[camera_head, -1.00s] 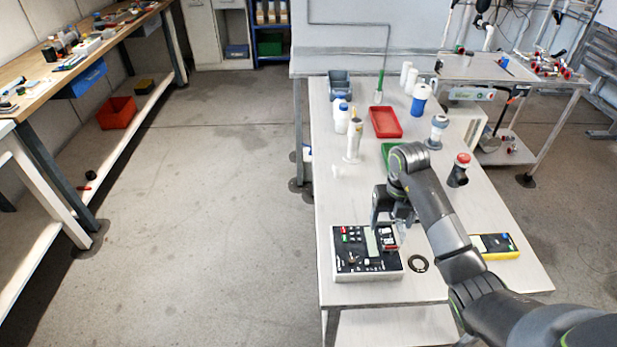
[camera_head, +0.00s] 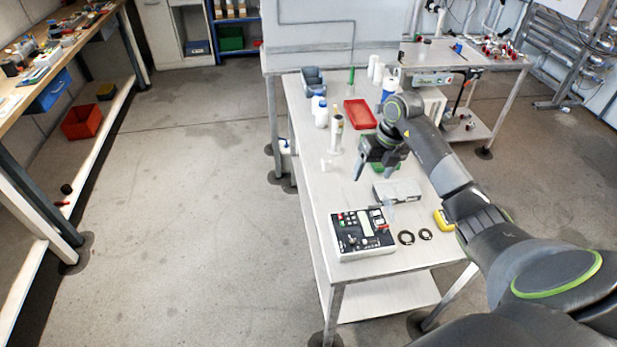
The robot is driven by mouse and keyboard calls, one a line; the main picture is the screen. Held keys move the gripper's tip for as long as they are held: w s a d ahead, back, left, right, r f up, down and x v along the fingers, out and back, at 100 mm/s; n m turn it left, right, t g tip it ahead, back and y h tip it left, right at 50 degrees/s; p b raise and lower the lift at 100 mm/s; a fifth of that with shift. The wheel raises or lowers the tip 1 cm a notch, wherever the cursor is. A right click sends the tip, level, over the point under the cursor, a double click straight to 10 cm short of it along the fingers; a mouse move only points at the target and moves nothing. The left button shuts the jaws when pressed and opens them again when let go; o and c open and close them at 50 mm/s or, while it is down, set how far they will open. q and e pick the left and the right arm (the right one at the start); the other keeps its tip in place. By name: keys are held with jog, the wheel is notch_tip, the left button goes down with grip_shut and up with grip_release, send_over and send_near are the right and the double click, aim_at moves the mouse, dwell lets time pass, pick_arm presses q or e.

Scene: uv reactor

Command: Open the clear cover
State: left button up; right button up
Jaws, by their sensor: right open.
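A control box (camera_head: 350,245) with a black panel, buttons and a small display sits at the front of the white table. A small, pale, see-through piece (camera_head: 388,208) shows at its back right corner, by the red and white switches; it looks like the clear cover, but its exact position is hard to tell. My right gripper (camera_head: 372,174) is open and empty, pointing down, behind and above the control box and apart from it. My left gripper is not in view.
A grey box (camera_head: 397,191) lies behind the control box. Two black rings (camera_head: 406,238) lie to its right, with a yellow device (camera_head: 443,220) beyond, partly behind my arm. Bottles (camera_head: 321,117), a white cylinder (camera_head: 336,134) and a red tray (camera_head: 360,114) stand farther back.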

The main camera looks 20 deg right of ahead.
jog(key=w+a+r+m+t+y, duration=0.1)
jog(key=w+a+m+t+y, duration=0.1)
jog(key=a+t+y, duration=0.7)
jog(key=shift+a+m+y+b, duration=0.3)
jog(key=shift+a+y+b, duration=0.15)
jog(key=shift+a, duration=2.45)
jog(key=shift+w, duration=0.1)
